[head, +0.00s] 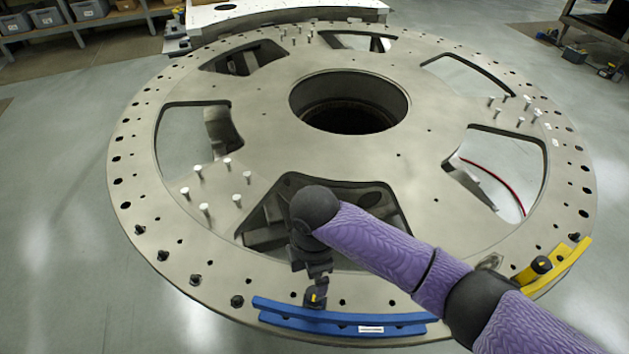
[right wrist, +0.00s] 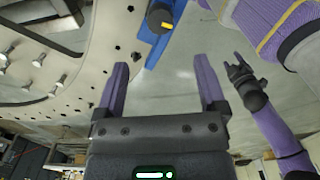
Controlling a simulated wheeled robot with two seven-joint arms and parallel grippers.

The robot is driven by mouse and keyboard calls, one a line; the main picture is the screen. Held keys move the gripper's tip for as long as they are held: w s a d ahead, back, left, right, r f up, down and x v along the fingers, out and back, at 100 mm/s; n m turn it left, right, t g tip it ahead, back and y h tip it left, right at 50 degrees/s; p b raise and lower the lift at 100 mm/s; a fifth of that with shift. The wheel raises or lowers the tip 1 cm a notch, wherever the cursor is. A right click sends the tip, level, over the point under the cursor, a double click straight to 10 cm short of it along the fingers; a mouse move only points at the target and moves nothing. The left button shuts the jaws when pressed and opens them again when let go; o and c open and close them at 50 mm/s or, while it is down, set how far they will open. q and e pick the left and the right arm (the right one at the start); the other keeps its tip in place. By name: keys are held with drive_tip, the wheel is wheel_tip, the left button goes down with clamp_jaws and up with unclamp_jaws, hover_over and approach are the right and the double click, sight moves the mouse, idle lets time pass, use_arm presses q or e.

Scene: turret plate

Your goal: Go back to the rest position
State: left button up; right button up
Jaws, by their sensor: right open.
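The large grey turret plate (head: 250,130) fills the head view. My right arm reaches in from the lower right, and its gripper (head: 318,280) hangs over the plate's near rim beside the blue curved strip (head: 345,318). In the right wrist view the right gripper (right wrist: 163,85) is open, with nothing between its fingers. A black knob with a yellow mark (right wrist: 160,20) sits by the blue strip (right wrist: 162,45), beyond the fingertips. My left gripper (right wrist: 240,70) shows in the right wrist view, apart from the plate, too small to tell its jaws. It is absent from the head view.
A yellow curved strip (head: 560,266) with a black knob (head: 541,265) lies on the right rim. Several upright bolts (head: 228,163) stand in groups on the plate. Shelves with grey bins (head: 48,17) stand at the back left. The floor at left (head: 60,200) is clear.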

drive_tip(key=s+a+m+t+y, duration=0.1)
drive_tip(key=s+m+y, duration=0.3)
drive_tip(key=s+m, duration=0.3)
drive_tip(key=s+d+f+m+t+h+b, duration=0.1)
drive_tip(key=s+d+m+h, duration=0.1)
drive_tip(key=s+d+m, duration=0.35)
drive_tip(key=s+d+f+m+t+h, duration=0.1)
drive_tip(key=s+d+m+h, duration=0.15)
drive_tip(key=d+m, duration=0.65)
wheel_tip(320, 180, down, 25)
drive_tip(key=s+d+n+b, duration=0.2)
drive_tip(key=b, duration=0.8)
drive_tip(key=s+d+f+g+b, duration=0.1)
drive_tip(key=s+f+b, duration=0.4)
drive_tip(key=f, duration=0.6)
drive_tip(key=s+d+f+g+b, duration=0.1)
drive_tip(key=s+f+b, duration=0.3)
drive_tip(key=s+f, duration=0.5)
wheel_tip(320, 180, down, 3)
drive_tip(key=shift+d+r+b, duration=0.2)
drive_tip(key=shift+d+b, duration=0.05)
drive_tip(key=shift+b, duration=0.1)
drive_tip(key=shift+n, duration=0.25)
